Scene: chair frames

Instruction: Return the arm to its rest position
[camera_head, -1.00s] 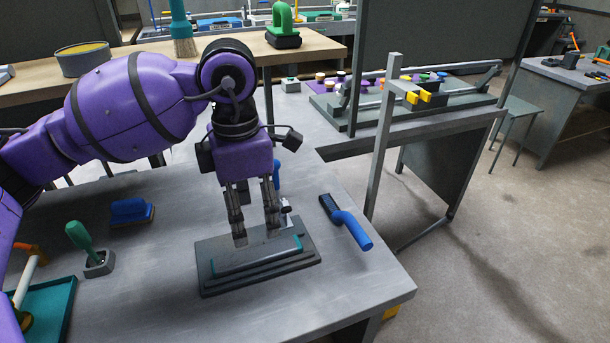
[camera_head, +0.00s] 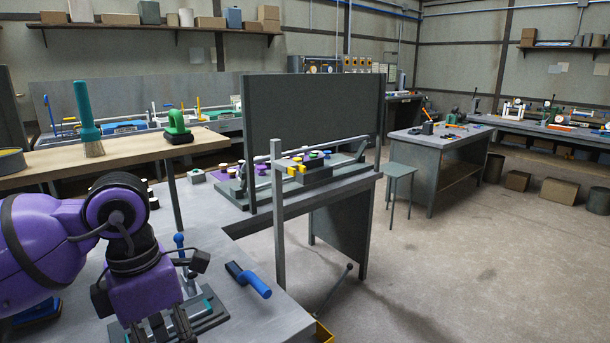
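My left arm (camera_head: 48,243) is purple and comes in from the left. My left gripper (camera_head: 170,328) points down at the bottom edge, over the grey workbench (camera_head: 265,312). Its fingers are apart and nothing shows between them; the fingertips are at or past the picture edge. A dark stepped fixture (camera_head: 209,321) lies just behind and to the right of the fingers, partly hidden by the gripper. I cannot tell whether they touch. My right gripper is not in view.
A wooden shelf (camera_head: 135,153) holds a teal-handled brush (camera_head: 87,118) and a green-handled tool (camera_head: 177,126). A rack with a grey upright post (camera_head: 278,205) and dark panel (camera_head: 312,125) stands beyond. Open floor (camera_head: 470,260) lies right.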

